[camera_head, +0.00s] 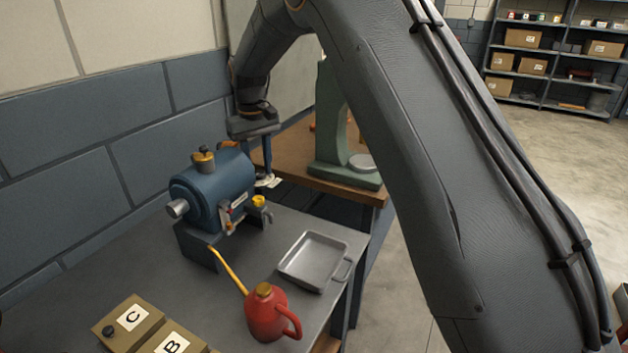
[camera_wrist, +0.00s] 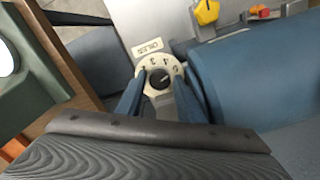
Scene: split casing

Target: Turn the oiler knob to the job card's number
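The oiler knob (camera_wrist: 159,79) is a small black knob on a round pale dial (camera_wrist: 145,65) with dark numbers around it, beside a label reading "OILER" upside down. Its pointer setting is too small to read surely. The dial sits beside the blue casing (camera_head: 214,194), which also fills the right of the wrist view (camera_wrist: 260,75). My gripper (camera_wrist: 160,84) is open, with its two blue fingers apart on either side of the knob. In the head view my gripper (camera_head: 268,176) points down behind the casing's right end. I cannot make out a job card's number.
A yellow knob (camera_head: 259,201) is on the casing's front. A green machine (camera_head: 335,140) stands on the wooden table at the right.

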